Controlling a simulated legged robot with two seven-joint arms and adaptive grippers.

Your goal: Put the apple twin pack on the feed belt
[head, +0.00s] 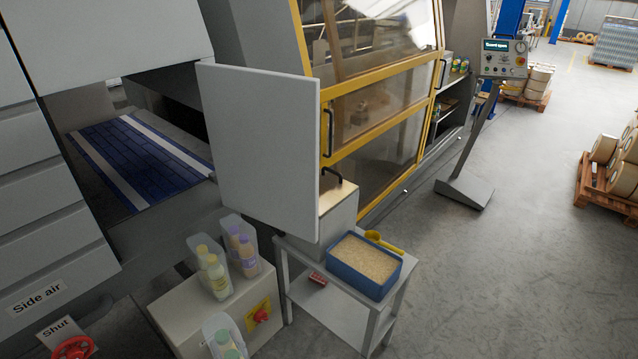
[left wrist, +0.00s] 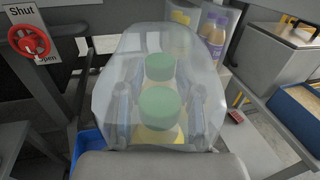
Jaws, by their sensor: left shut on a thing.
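A clear-wrapped twin pack with two green caps (left wrist: 160,75) fills the middle of the left wrist view; its label is not readable. My left gripper (left wrist: 158,106) is shut on it, its fingers showing through the film on either side. The same pack shows at the bottom edge of the head view (head: 224,338), partly cut off. I cannot tell whether it touches the cabinet top. The feed belt (head: 150,150), blue with pale side strips, lies in the machine opening at the upper left, clear of packs. My right gripper is not in view.
A yellow-capped pack (head: 213,273) and a purple-capped pack (head: 240,246) stand on the pale cabinet (head: 178,312). An open grey door panel (head: 260,150) stands right of the belt opening. A side table holds a blue tray of granules (head: 362,262). A red handwheel (head: 72,349) is at lower left.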

